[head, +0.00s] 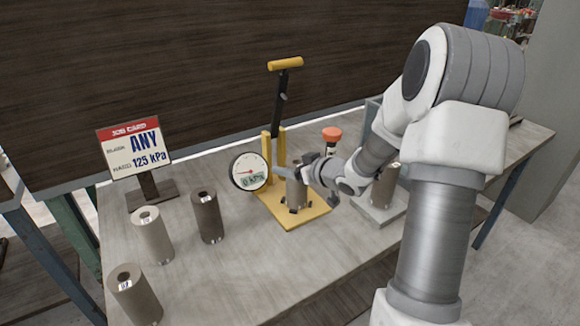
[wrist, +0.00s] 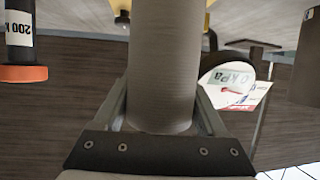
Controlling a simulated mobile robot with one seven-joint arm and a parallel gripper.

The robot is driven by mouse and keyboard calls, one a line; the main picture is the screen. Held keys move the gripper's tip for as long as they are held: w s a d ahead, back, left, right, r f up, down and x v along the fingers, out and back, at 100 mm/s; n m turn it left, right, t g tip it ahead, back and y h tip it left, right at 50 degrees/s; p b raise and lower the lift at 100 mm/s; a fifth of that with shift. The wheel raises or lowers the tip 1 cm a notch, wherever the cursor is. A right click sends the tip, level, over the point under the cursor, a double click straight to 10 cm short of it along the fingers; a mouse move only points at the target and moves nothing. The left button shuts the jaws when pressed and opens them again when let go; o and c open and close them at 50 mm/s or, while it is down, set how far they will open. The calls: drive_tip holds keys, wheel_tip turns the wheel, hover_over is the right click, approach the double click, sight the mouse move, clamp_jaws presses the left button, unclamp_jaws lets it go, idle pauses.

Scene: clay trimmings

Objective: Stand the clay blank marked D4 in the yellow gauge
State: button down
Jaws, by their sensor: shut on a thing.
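The yellow gauge (head: 289,215) stands on the bench, with a yellow base, a lever with a yellow handle and a round dial (head: 249,171). My gripper (head: 310,178) is shut on a grey-brown clay blank (head: 296,194), upright at the gauge above its base. Whether its bottom touches the base I cannot tell. In the wrist view the held blank (wrist: 163,65) fills the space between my two fingers (wrist: 163,112). Its mark does not show, so I cannot tell whether it is D4.
Three blanks stand at left: a pale one (head: 152,236), a dark one (head: 208,218) and a brown one (head: 135,295); their marks are too small to read. A job card (head: 134,150) reads ANY, 125 kPa. An orange knob (head: 332,134) rises beside the gauge. A grey stand (head: 377,212) is at right.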

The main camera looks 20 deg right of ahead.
drive_tip(key=shift+c, duration=1)
unclamp_jaws()
drive_tip(key=shift+f, duration=0.1)
drive_tip(key=shift+r, duration=0.3)
drive_tip(key=p+v, duration=0.2)
drive_tip(key=v, duration=1)
drive_tip(key=shift+p, duration=0.4)
drive_tip(key=shift+a+f, duration=0.1)
drive_tip(key=shift+f, duration=0.05)
